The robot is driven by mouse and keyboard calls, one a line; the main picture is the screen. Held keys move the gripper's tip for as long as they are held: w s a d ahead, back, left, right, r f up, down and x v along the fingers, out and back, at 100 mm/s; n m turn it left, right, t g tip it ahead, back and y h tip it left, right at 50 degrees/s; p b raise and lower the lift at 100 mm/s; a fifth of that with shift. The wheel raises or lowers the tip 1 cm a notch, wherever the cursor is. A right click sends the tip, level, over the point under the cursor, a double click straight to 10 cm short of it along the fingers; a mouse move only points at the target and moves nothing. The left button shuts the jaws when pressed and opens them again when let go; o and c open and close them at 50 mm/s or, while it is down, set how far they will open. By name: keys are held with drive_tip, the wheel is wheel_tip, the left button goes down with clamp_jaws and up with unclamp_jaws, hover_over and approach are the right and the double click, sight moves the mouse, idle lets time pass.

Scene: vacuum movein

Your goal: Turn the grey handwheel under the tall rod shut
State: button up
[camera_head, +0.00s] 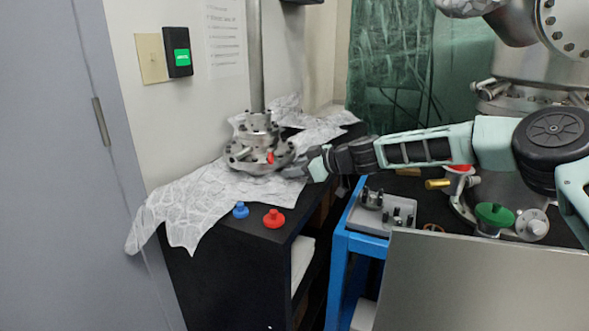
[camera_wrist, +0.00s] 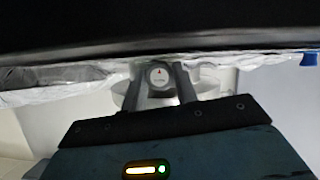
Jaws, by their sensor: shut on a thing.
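The tall rod (camera_head: 255,55) rises from a flanged metal fitting (camera_head: 258,142) on the cloth-covered black cabinet. My gripper (camera_head: 300,168) reaches in from the right, at the right side of the fitting's base. In the wrist view my gripper's two dark fingers (camera_wrist: 161,92) stand on either side of the grey handwheel (camera_wrist: 159,74), whose round face carries a small red mark. The fingers are shut on it. In the head view the gripper mostly hides the handwheel. A small red part (camera_head: 270,157) shows on the front of the fitting.
A blue knob (camera_head: 240,210) and a red knob (camera_head: 274,218) stand at the cabinet's front; the blue one also shows in the wrist view (camera_wrist: 309,59). A grey tray (camera_head: 385,213) lies on a blue-framed cart (camera_head: 341,262). A green handwheel (camera_head: 494,215) stands at the right.

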drive_tip(key=m+g, duration=0.1)
drive_tip(key=m, duration=0.1)
drive_tip(key=shift+w+d+m+g+y, duration=0.1)
drive_tip(key=shift+m+g+y, duration=0.2)
drive_tip(key=shift+m+g, duration=0.1)
drive_tip(key=o, duration=1)
drive_tip(key=shift+c, duration=0.2)
drive_tip(key=b+v, duration=0.1)
drive_tip(key=v, duration=1.6)
drive_tip(key=shift+d, duration=0.15)
drive_tip(key=shift+r, duration=0.1)
